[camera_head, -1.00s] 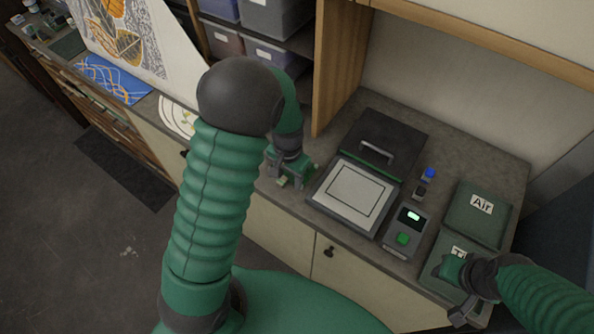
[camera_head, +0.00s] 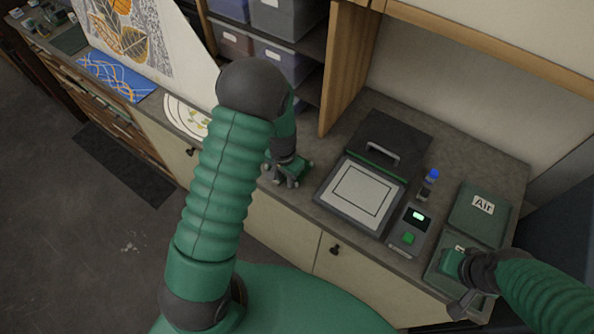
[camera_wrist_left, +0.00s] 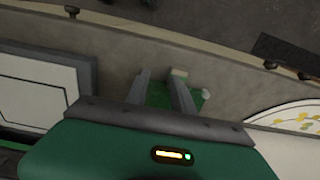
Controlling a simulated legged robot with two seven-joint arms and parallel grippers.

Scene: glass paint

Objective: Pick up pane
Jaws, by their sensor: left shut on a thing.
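My left gripper (camera_head: 287,183) is low over the front strip of the counter, left of the flat press-like device. In the left wrist view its two fingers (camera_wrist_left: 161,88) are shut on a small green piece (camera_wrist_left: 159,95), which I take as the pane. Green also shows just right of the right finger, with a pale beige bit (camera_wrist_left: 179,72) at that fingertip. The fingers hide much of the piece, and I cannot tell if it touches the counter. My right gripper (camera_head: 459,306) is at the lower right, by a dark green box; its jaw opening is unclear.
The device (camera_head: 324,195) has a white bed and a raised dark lid with a handle. A control box (camera_head: 408,231) with a green button and a blue-capped bottle (camera_head: 431,181) stand beside it. A box labelled "Air" (camera_head: 482,222) is at right. A round painted plate (camera_head: 181,116) lies left.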

